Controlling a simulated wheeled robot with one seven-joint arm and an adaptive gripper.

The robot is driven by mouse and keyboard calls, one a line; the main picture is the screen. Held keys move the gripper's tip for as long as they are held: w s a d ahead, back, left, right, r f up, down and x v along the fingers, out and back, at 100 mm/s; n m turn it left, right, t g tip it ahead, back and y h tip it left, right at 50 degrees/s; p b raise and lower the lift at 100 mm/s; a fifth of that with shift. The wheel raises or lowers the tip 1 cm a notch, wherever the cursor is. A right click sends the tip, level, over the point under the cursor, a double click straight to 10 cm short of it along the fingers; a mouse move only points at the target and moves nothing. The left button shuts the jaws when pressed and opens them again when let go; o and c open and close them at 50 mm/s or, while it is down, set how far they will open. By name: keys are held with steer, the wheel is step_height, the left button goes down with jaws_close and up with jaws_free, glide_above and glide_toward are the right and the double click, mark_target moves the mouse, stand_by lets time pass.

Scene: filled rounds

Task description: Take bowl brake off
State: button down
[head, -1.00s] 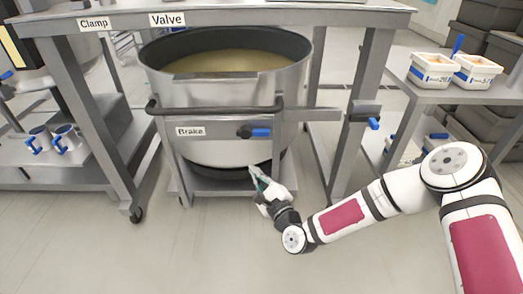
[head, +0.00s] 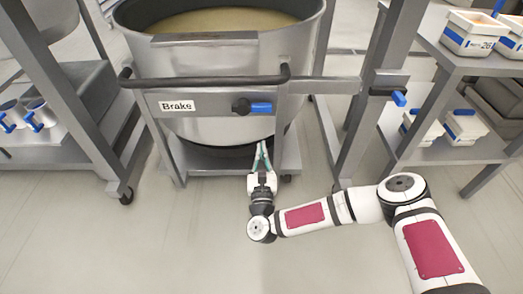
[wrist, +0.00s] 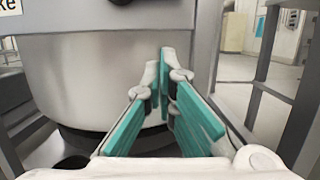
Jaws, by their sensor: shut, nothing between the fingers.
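The large steel bowl (head: 215,50), holding a yellowish filling, stands on a wheeled grey frame. The brake lever, a black knob with a blue handle (head: 261,107), sits on the frame's front bar, right of the "Brake" label (head: 177,106). Its handle points level to the right. My gripper (head: 262,146) is below the lever, in front of the lower bowl, its teal fingers pointing up and forward. It is shut and empty, apart from the lever.
A black push rail (head: 205,81) runs above the brake bar. A second blue-ended latch (head: 399,98) sits on the table leg to the right. A side shelf (head: 470,60) with white tubs stands right. The floor in front is clear.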

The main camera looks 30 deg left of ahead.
mark_target(261, 115)
steer(key=w+a+r, duration=0.1)
steer(key=w, duration=0.1)
steer(key=w+a+r+b, duration=0.1)
steer(key=w+a+r, duration=0.1)
steer(key=w+r, duration=0.1)
steer(key=shift+w+a+r+b, duration=0.1)
steer(key=shift+w+a+b, duration=0.15)
steer(key=shift+w+b, duration=0.1)
steer(key=shift+r, duration=0.75)
steer(key=shift+d, duration=0.1)
